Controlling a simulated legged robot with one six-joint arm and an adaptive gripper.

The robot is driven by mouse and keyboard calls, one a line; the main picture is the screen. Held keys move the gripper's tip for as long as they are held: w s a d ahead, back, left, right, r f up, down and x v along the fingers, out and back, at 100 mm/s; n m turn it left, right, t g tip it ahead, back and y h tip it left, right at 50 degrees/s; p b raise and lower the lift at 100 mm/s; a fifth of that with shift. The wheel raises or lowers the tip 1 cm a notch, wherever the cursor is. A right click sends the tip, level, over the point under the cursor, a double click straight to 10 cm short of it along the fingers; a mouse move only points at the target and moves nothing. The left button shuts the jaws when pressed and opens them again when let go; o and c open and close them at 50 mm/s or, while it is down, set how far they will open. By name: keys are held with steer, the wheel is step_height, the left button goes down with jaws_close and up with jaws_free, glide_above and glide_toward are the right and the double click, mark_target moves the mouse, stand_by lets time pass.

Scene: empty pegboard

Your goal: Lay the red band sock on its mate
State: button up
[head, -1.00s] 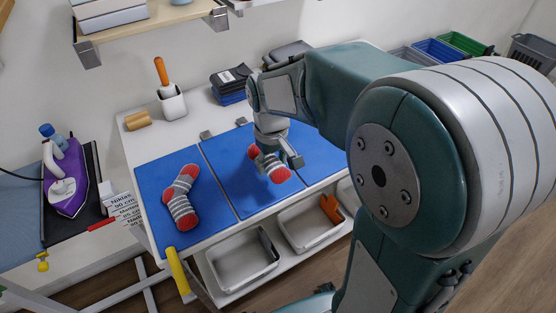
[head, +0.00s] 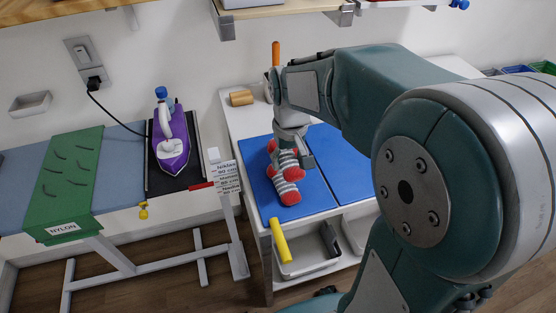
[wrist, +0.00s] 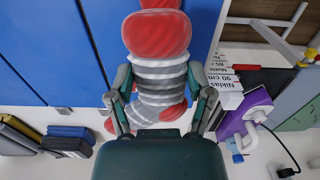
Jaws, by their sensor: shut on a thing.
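My gripper (head: 292,154) is shut on a grey-and-white striped sock with red ends (head: 291,173). The held sock also shows large between the fingers in the wrist view (wrist: 158,72). Its mate, a similar striped sock (head: 281,188), lies on the left blue panel (head: 318,202), with a red end toward the front edge. The held sock is above the mate and hides much of it. I cannot tell whether the two socks touch. In the wrist view, red and striped parts show behind the held sock, and the blue panels lie beyond.
A purple iron (head: 171,148) stands on a dark mat left of the table. A label stand (head: 225,179) and a yellow handle (head: 280,241) are near the table's left front. A wooden roller (head: 241,97) lies at the back. The right blue panel (head: 337,165) looks bare where visible.

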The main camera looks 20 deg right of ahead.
mark_target(288, 184)
steer(key=shift+d+f, duration=0.1)
steer(key=shift+d, duration=0.85)
steer(key=a+f, duration=0.2)
steer(key=a, duration=0.1)
steer(key=shift+a+f, duration=0.25)
steer(key=shift+f, duration=0.4)
steer(key=shift+d+f, duration=1.25)
steer(key=shift+a+f, duration=0.1)
steer(key=shift+f, duration=0.1)
steer(key=shift+a+f, duration=0.1)
steer(key=shift+a, duration=0.75)
steer(key=o, duration=0.6)
steer(key=shift+d, duration=0.2)
steer(key=shift+c, duration=0.2)
steer(key=shift+o, duration=0.8)
steer(key=shift+d, duration=0.45)
